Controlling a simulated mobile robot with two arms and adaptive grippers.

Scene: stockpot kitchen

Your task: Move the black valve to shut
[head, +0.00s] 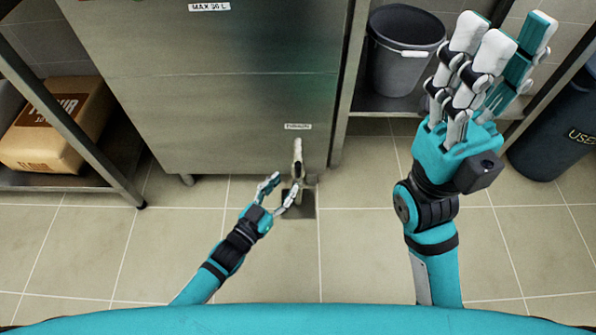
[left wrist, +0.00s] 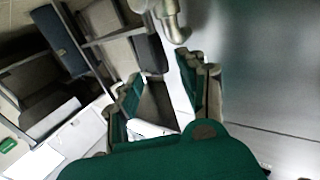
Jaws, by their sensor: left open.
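A valve (head: 297,152) with a pale lever and a metal outlet sits low on the front of the steel stockpot unit (head: 220,100), under a small label. I see no clearly black handle on it in the head view. My left gripper (head: 283,184) is open and empty just below and left of the valve, its fingers spread toward it. In the left wrist view a metal fitting (left wrist: 165,18) shows at the top, beyond the open fingers. I cannot tell whether any finger touches the valve. My right gripper (head: 495,45) is raised at the right, fingers extended, open and empty.
A dark square (head: 302,205) lies on the tiled floor below the valve. A grey bucket (head: 402,65) stands on a shelf to the right. A dark bin (head: 560,125) is at the far right. A flour sack (head: 55,125) lies on the left shelf. The front floor is clear.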

